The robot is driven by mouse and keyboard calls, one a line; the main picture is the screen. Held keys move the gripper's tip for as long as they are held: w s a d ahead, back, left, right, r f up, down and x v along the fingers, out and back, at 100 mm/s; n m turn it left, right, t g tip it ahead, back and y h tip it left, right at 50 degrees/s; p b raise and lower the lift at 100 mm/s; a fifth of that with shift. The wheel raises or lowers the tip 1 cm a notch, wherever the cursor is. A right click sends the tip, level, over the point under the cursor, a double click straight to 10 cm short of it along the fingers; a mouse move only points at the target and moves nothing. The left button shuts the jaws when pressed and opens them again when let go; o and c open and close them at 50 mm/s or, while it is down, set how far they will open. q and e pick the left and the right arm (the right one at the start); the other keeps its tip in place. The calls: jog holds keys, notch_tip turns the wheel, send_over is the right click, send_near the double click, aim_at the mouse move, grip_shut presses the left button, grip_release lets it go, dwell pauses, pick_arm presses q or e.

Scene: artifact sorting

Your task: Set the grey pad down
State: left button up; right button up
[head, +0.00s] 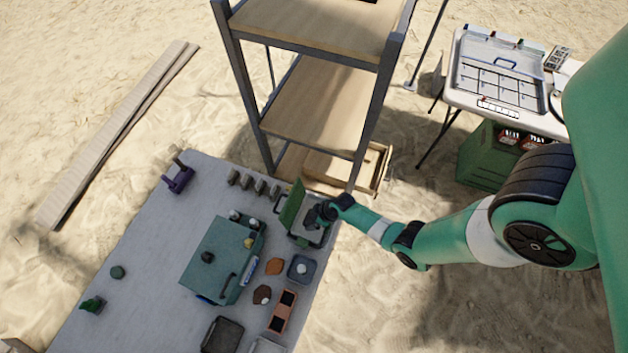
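My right arm comes in from the right and its gripper (314,215) is over a small open case (297,233) at the table's right far edge. The case's green lid (291,205) stands up beside the gripper. The fingertips are small and dark against the case, so I cannot tell whether they are open or shut. I cannot make out the grey pad for certain; the gripper may hide it. My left gripper is not in view.
The grey table (150,265) holds a green box (222,258), a purple object (178,177), a blue-grey tray (301,269) and a dark tray (222,335). A shelf rack (320,105) stands behind the table. The table's left part is mostly clear.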

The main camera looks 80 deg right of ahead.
jog(key=shift+o, duration=0.4)
jog(key=shift+r, duration=0.25)
jog(key=p+v, duration=0.7)
jog(key=v, duration=0.5)
jog(key=shift+p, duration=0.35)
jog(key=shift+w, duration=0.1)
